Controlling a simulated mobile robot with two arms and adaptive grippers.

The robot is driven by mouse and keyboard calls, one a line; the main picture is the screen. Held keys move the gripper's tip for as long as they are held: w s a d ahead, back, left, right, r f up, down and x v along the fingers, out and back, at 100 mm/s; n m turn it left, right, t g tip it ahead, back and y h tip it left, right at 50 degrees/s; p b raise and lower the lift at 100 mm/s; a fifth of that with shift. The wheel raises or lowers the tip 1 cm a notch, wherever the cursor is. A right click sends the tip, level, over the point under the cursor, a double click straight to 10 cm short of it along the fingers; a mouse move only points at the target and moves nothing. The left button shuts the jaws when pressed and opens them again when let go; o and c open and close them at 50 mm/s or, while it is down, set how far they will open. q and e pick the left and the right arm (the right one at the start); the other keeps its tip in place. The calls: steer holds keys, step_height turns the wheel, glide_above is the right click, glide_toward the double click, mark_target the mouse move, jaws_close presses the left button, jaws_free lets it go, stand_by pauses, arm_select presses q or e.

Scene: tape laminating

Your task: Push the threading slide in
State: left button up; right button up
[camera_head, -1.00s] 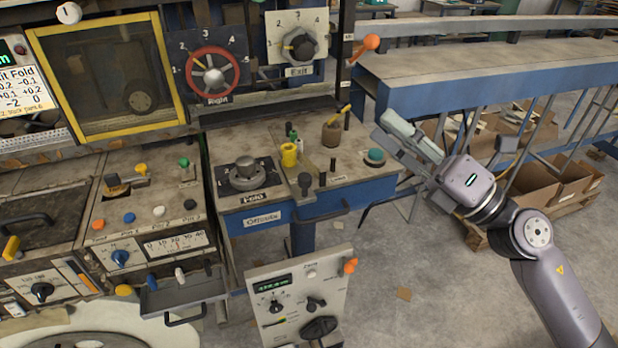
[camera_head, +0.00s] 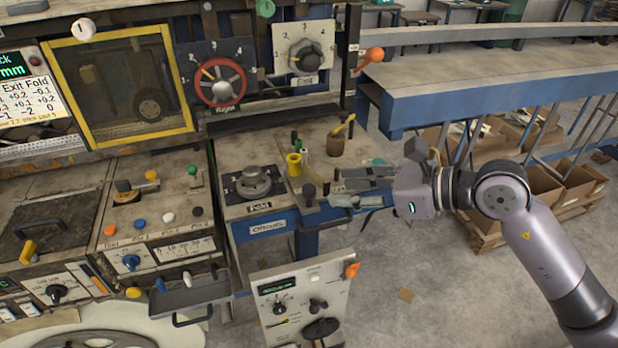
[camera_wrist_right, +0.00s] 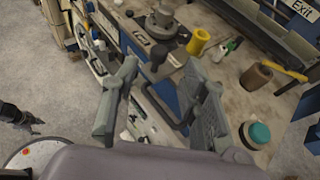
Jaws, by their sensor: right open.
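No label marks the threading slide, so I cannot tell for certain which part it is. A black upright knob (camera_head: 309,192) stands near the front edge of the small bench, and in the right wrist view this knob (camera_wrist_right: 177,59) shows beyond and between the fingers. My right gripper (camera_head: 338,186) reaches in from the right over the bench's right end, its fingers pointing left at the knob. It is open and empty, with a gap seeming to remain before the knob. In the right wrist view the gripper's fingers (camera_wrist_right: 162,68) are spread apart.
The Fold dial (camera_head: 254,183), a yellow cup (camera_head: 294,164) and a brown pot (camera_head: 335,143) stand on the bench. A teal knob (camera_wrist_right: 259,132) sits beside the right finger. A control box (camera_head: 303,295) stands below. Open floor lies at the right front.

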mark_target(312, 188)
steer(key=p+x, duration=0.2)
steer(key=x, duration=0.5)
steer(key=shift+w+a, duration=0.15)
steer(key=shift+a, duration=0.1)
steer(key=shift+w+a+f, duration=0.2)
steer(key=shift+a+f, duration=0.1)
steer(key=shift+a, duration=0.1)
steer(key=shift+c, duration=0.5)
jaws_close()
